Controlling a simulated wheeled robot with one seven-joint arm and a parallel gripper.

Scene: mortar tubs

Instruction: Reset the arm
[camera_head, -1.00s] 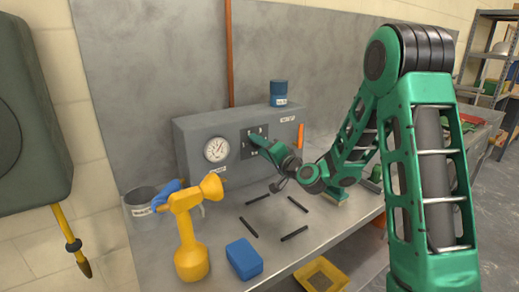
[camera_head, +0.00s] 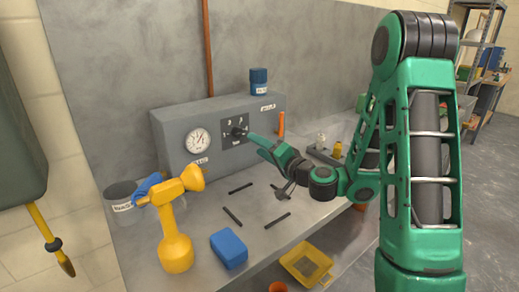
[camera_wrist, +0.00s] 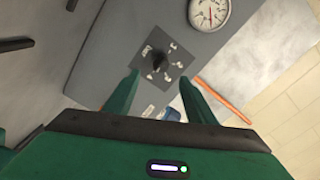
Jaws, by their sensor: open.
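My green arm reaches in from the right in the head view. My gripper (camera_head: 252,137) is in front of the grey control box, close to its dark knob panel (camera_head: 231,142). In the wrist view my gripper (camera_wrist: 158,95) has its two green fingers spread apart with nothing between them. The black knob (camera_wrist: 158,60) on the panel lies just beyond the fingertips and apart from them. The grey box (camera_head: 168,128) also carries a round white gauge (camera_head: 198,141).
A grey tub (camera_head: 121,203) stands at left, a blue can (camera_head: 259,80) on the box. A yellow tray (camera_head: 307,262) is below the front edge.

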